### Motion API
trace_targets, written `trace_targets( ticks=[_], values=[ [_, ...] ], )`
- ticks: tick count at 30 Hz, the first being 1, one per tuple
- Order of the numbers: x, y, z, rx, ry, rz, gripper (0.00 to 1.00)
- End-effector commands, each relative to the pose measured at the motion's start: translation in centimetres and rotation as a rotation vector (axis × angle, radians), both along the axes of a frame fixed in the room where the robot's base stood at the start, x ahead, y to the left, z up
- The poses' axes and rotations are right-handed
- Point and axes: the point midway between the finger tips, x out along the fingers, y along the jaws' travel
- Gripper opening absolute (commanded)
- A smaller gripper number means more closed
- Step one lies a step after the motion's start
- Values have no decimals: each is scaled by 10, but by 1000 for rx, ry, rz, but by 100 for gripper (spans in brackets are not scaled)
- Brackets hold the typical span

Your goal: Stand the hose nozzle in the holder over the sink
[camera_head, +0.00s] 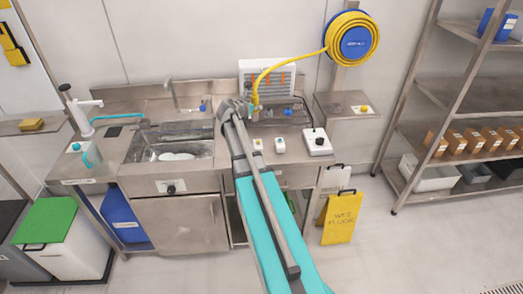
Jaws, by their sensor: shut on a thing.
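The hose nozzle (255,99), at the end of the yellow hose (289,61), is small and partly hidden at the end of my arm. My gripper (249,107) is shut on it, above the counter to the right of the sink; the fingers are mostly hidden by my wrist. The sink (158,152) is a steel basin at centre left with white dishes in it. A dark grey piece (178,129) lies along the basin's back edge; I cannot tell whether it is the holder.
The hose runs up to a blue reel (356,43) on the wall. A rack (277,112) stands behind my gripper. A white device (317,142) and small items sit on the counter's right. A white pump bottle (83,115) stands left.

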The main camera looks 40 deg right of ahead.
Motion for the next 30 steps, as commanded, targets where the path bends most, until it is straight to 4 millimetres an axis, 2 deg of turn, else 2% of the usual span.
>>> trace_targets(
  ticks=[5,19,24,30],
  values=[
    [-29,2,-7,0,3,-43,0],
    [-135,8,-26,-1,4,-228,0],
    [-156,10,-29,-5,4,-270,0],
    [-163,11,-29,-6,3,-285,0]
  ],
)
